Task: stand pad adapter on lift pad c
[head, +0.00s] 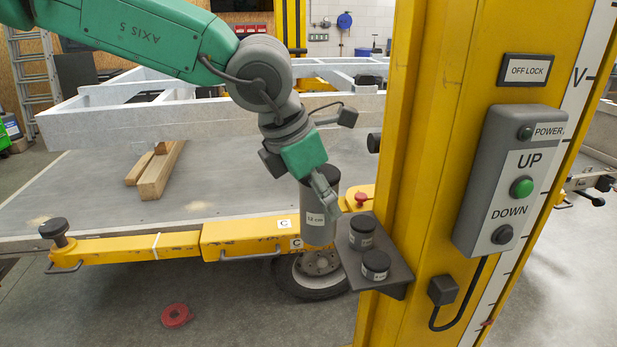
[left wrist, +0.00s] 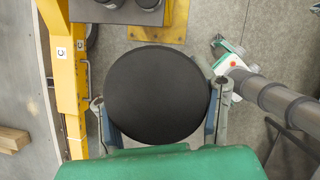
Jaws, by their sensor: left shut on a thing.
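My left gripper (head: 322,190) is shut around the upper part of a tall grey cylindrical pad adapter (head: 318,228) with a white label. The adapter is upright beside the shelf. In the left wrist view its round black top (left wrist: 157,95) sits between the two fingers (left wrist: 158,110). The adapter's underside is hidden. A yellow lift arm marked C (head: 230,238) runs left from the post, and lift pad C (head: 53,229), a small black round pad, stands at its far left end, well away from the adapter. My right gripper is not in view.
A dark shelf (head: 390,277) on the yellow post (head: 420,120) holds two shorter adapters (head: 361,232) (head: 375,265). A control box (head: 507,180) is on the post. A grey trailer frame (head: 130,125) lies behind the lift arm. A red ring (head: 176,316) lies on the floor.

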